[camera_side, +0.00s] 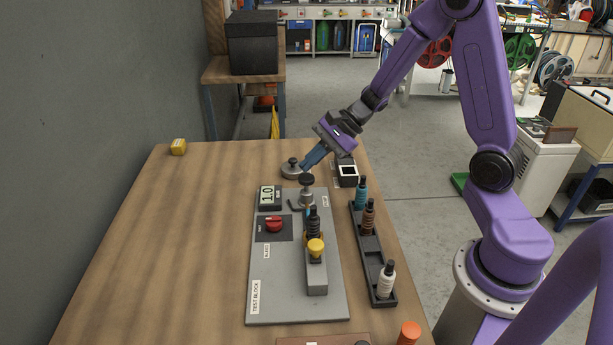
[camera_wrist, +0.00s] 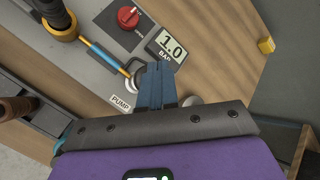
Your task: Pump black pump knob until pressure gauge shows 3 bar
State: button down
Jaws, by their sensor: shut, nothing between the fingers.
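The black pump knob (camera_side: 306,180) stands upright on its metal stem at the far end of the grey test block (camera_side: 272,300). My gripper (camera_side: 304,168) has its blue fingers shut and empty, slanting down just above or behind the knob; I cannot tell whether they touch it. In the wrist view the shut fingers (camera_wrist: 158,67) point toward the pump and hide the knob; the PUMP label (camera_wrist: 121,102) shows beside them. The pressure gauge (camera_side: 270,197) reads 1.0, and in the wrist view the gauge (camera_wrist: 167,47) reads 1.0 BAR.
A red knob (camera_side: 274,224) and a yellow-topped fitting (camera_side: 316,248) sit on the block. A grey round piece (camera_side: 292,171) lies behind the pump. A black rack (camera_side: 371,255) of bottles stands to the right. A yellow block (camera_side: 178,147) lies far left; the table's left side is clear.

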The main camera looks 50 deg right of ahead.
aim_at(306, 177)
jog(key=shift+f, duration=0.1)
dwell(0.3)
jog(key=shift+f, duration=0.35)
jog(key=shift+f, duration=1.25)
dwell(1.6)
jog(key=shift+r, duration=1.7)
jog(key=shift+r, duration=2.5)
